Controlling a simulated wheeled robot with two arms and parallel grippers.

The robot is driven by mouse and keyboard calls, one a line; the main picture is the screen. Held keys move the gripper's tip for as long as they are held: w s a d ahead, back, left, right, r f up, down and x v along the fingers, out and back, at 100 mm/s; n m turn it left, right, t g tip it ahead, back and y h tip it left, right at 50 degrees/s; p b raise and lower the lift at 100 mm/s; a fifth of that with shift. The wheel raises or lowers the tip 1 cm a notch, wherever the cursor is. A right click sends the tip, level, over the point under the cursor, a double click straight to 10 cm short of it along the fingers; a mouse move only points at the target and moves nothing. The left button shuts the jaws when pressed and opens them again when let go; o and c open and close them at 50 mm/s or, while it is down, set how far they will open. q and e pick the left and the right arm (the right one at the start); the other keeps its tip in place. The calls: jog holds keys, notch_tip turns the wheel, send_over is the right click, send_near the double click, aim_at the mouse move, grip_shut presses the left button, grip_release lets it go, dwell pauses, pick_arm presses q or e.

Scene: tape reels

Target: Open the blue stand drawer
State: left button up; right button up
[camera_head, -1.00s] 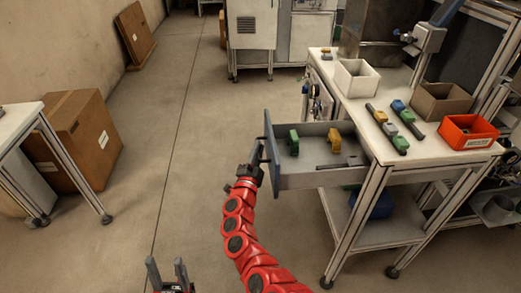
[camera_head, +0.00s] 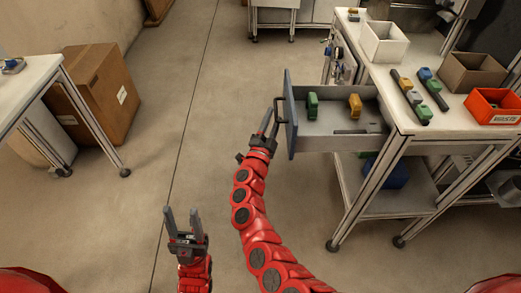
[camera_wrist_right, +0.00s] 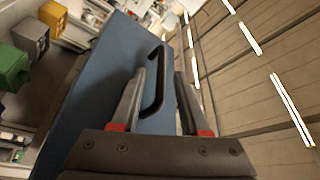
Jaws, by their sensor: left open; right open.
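The blue-fronted stand drawer (camera_head: 290,118) is pulled out from the white workbench. It shows its grey inside with green and yellow items in it. Its dark handle (camera_head: 282,112) sticks out on the left of the front. My right gripper (camera_head: 270,122) is open at the handle. In the right wrist view the handle (camera_wrist_right: 158,85) shows between the two open fingers (camera_wrist_right: 160,85), beside the blue front (camera_wrist_right: 100,85); I cannot tell whether they touch it. My left gripper (camera_head: 181,218) is open and empty over the floor, left of my right arm.
On the workbench (camera_head: 435,150) stand a white bin (camera_head: 385,42), a brown bin (camera_head: 470,75), a red bin (camera_head: 492,108) and several tape tools. A cardboard box (camera_head: 95,95) stands by the left table. The floor between is clear.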

jog(key=v, duration=1.3)
jog(key=shift+s, duration=0.35)
